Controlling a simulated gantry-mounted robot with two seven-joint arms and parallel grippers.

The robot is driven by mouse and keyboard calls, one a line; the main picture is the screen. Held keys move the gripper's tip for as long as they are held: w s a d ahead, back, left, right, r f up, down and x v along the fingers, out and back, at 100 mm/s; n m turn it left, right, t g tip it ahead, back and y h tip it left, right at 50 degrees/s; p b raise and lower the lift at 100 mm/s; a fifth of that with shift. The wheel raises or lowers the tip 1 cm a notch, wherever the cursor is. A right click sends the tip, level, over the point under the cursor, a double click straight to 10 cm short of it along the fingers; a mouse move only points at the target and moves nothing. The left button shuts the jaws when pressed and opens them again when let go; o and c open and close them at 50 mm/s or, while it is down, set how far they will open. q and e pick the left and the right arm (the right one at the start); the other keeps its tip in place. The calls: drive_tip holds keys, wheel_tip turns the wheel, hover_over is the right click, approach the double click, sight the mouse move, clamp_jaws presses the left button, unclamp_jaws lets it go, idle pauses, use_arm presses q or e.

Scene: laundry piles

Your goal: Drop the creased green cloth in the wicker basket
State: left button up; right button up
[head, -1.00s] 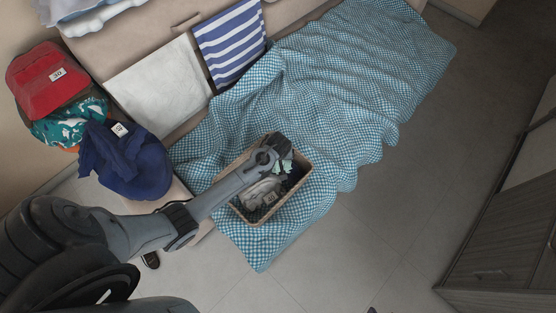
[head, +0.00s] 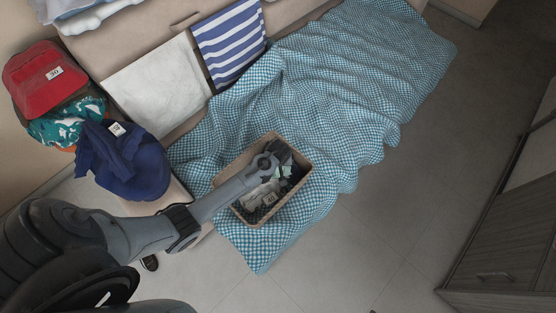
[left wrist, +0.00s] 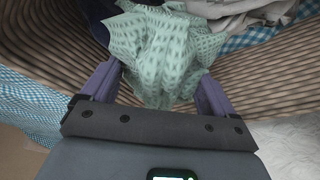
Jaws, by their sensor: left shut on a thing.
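The creased green cloth (left wrist: 160,50) is pale green with a darker pattern, bunched between the fingers of my left gripper (left wrist: 157,78) in the left wrist view. A small part of the cloth (head: 283,172) shows in the head view. My left gripper (head: 277,153) is shut on the cloth, over the opening of the wicker basket (head: 288,198). The basket's ribbed wall (left wrist: 45,35) surrounds the cloth in the left wrist view. Whether the cloth touches the things inside cannot be told. My right gripper is in neither view.
Grey and dark laundry (head: 262,197) lies inside the basket. A blue checked blanket (head: 340,90) spreads under and behind it.

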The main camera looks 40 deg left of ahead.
use_arm(q)
drive_tip(key=o, duration=1)
drive_tip(key=shift+c, duration=0.2)
drive_tip(key=shift+r, duration=0.1)
